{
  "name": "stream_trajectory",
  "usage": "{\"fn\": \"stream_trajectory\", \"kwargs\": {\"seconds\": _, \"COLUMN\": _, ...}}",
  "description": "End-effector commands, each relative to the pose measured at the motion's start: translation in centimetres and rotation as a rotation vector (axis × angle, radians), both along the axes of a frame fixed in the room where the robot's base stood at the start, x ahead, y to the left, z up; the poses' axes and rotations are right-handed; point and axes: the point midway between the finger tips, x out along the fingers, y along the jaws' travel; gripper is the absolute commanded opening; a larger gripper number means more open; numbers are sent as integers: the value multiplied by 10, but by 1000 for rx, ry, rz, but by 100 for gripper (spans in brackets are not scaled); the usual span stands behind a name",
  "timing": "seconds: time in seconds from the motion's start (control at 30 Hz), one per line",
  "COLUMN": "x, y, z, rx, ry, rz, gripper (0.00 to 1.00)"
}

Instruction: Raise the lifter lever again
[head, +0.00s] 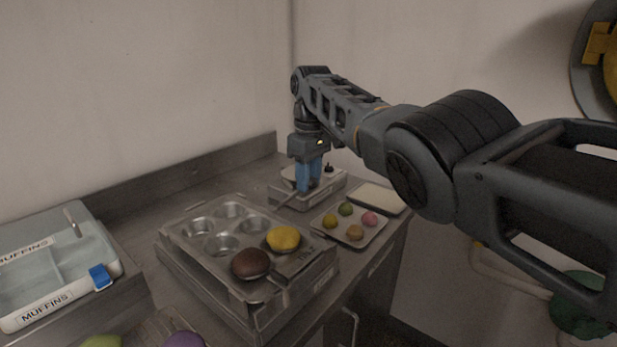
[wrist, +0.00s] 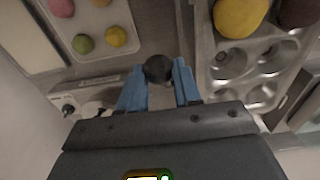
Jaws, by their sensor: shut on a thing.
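My gripper (head: 309,188) points down with its blue fingers at the back of the counter, behind the muffin tin. In the wrist view my gripper (wrist: 158,82) has its fingers on both sides of a dark round knob (wrist: 158,68), which I take to be the end of the lifter lever. The fingers are shut on it. In the head view the fingers hide the knob; a thin rod (head: 286,200) shows beside them, and I cannot tell its full angle. The muffin tin (head: 190,215) sits on a metal base, with a yellow muffin (head: 283,238) and a brown muffin (head: 251,263) at its near right side.
A small metal unit with a dark knob (head: 328,168) stands behind my gripper. A tray (head: 372,237) of several small coloured balls and a white slab (head: 378,197) lie to the right. An open bin labelled MUFFINS (head: 50,305) stands at left. Walls close off the back.

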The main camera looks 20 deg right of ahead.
Motion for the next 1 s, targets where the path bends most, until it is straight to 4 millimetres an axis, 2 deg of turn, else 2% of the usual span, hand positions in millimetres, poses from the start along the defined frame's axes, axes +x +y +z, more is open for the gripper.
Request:
{"fn": "stream_trajectory", "kwargs": {"seconds": 0.07, "x": 1, "y": 3, "z": 3, "rx": 3, "ry": -8, "rz": 4, "gripper": 0}}
{"fn": "stream_trajectory", "kwargs": {"seconds": 0.1, "x": 1, "y": 3, "z": 3, "rx": 3, "ry": -8, "rz": 4, "gripper": 35}}
{"fn": "stream_trajectory", "kwargs": {"seconds": 0.2, "x": 1, "y": 2, "z": 2, "rx": 2, "ry": -7, "rz": 3, "gripper": 44}}
{"fn": "stream_trajectory", "kwargs": {"seconds": 0.53, "x": 1, "y": 1, "z": 8, "rx": 2, "ry": -7, "rz": 2, "gripper": 44}}
{"fn": "stream_trajectory", "kwargs": {"seconds": 0.9, "x": 0, "y": 0, "z": 63, "rx": 2, "ry": -8, "rz": 2, "gripper": 44}}
{"fn": "stream_trajectory", "kwargs": {"seconds": 1.0, "x": -1, "y": 0, "z": 73, "rx": 2, "ry": -7, "rz": 2, "gripper": 44}}
